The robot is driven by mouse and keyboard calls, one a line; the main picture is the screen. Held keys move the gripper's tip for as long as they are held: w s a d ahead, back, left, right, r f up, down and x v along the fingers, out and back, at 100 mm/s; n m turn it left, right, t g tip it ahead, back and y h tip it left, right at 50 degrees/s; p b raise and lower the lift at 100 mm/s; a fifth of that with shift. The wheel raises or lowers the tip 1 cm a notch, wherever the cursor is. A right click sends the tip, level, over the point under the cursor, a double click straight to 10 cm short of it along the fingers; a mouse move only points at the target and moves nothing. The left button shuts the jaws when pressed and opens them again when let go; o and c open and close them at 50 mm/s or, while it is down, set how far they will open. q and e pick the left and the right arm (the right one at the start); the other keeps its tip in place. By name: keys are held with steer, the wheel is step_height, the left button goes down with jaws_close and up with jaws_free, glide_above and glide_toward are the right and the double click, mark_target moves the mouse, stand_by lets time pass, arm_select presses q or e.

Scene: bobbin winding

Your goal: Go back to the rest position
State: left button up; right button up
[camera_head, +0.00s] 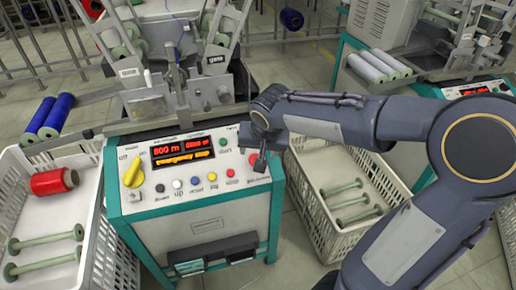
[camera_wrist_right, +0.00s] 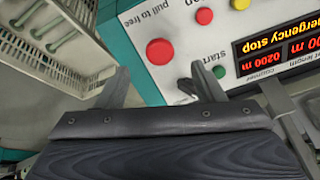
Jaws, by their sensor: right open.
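My right gripper (camera_head: 262,150) hangs over the right end of the winding machine's control panel (camera_head: 150,205). In the right wrist view its two fingers (camera_wrist_right: 163,85) stand apart with nothing between them. A large red button (camera_wrist_right: 160,52) marked "pull to free" lies beyond the fingers; in the head view the gripper partly covers this area. A green start button (camera_wrist_right: 220,72) is close to one finger. The display (camera_wrist_right: 278,42) shows "Emergency stop" in the wrist view. A yellow knob (camera_head: 132,173) is at the panel's left. My left gripper is not in view.
A white basket (camera_head: 340,225) with green-grey bobbins stands right of the machine. Another basket (camera_head: 110,262) at the left holds a red spool (camera_head: 54,181) and bobbins. Blue spools (camera_head: 48,117) lie on rails behind it. A second machine (camera_head: 475,90) stands at the right.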

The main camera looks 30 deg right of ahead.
steer(key=shift+s+r, duration=0.3)
steer(key=shift+r, duration=0.25)
steer(key=s+a+f+n+t+y, duration=0.1)
steer(key=s+a+n+y, duration=0.25)
steer(key=s, duration=0.65)
steer(key=s+a+n+y, duration=0.2)
steer(key=s+a, duration=0.2)
steer(key=s, duration=0.7)
step_height(320, 180, up, 25)
steer(key=p, duration=2.5)
steer(key=shift+w+d+f, duration=0.2)
steer(key=shift+w+d, duration=0.05)
steer(key=shift+w, duration=0.15)
steer(key=shift+m+h, duration=0.25)
